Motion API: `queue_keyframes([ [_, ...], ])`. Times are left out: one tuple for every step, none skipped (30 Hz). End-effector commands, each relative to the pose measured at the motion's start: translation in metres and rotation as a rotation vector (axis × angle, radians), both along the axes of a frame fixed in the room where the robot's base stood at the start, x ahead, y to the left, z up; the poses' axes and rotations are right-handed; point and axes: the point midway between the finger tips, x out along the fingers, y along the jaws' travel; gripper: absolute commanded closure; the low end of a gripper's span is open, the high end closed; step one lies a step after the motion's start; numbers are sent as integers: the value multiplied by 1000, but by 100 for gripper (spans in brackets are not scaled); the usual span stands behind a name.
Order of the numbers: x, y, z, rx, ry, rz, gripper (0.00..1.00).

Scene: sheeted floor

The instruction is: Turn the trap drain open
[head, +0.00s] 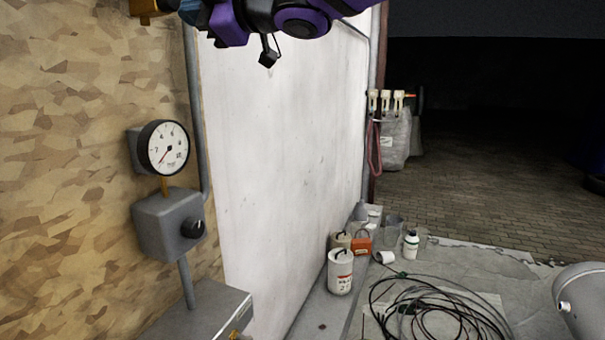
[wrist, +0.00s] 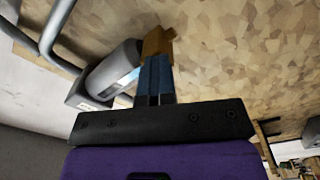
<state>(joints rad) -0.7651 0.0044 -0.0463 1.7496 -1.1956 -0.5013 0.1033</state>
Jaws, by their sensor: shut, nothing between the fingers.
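I cannot clearly pick out the trap drain in either view.
A round gauge (head: 164,148) sits above a grey box with a black knob (head: 193,228) on the left wall. A manifold (head: 385,100) with a hose is further back. Cans, a padlock-like orange item (head: 361,242) and coiled black cable (head: 430,312) crowd the lower right.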

Motion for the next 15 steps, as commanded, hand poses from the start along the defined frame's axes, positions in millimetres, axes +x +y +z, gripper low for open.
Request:
queue_keyframes([
  [1, 7, -17, -24, 15, 6, 100],
  [2, 6, -17, -23, 15, 5, 100],
  [2, 5, -17, -23, 15, 4, 100],
  [2, 4, -17, -22, 15, 3, 100],
  [1, 2, -17, -22, 15, 2, 100],
  [1, -2, -17, -22, 16, 0, 100],
  [0, -5, -17, -21, 16, -1, 100],
  [-1, -9, -17, -21, 16, -1, 100],
  [-2, -13, -16, -20, 16, -2, 100],
  [-4, -16, -15, -19, 15, -3, 100],
  [-5, -19, -15, -19, 14, -3, 100],
  [-6, -24, -14, -17, 14, -4, 100],
  [-7, -27, -13, -16, 13, -5, 100],
  [-9, -30, -13, -15, 12, -4, 100],
  [-10, -34, -12, -15, 12, -3, 100],
])
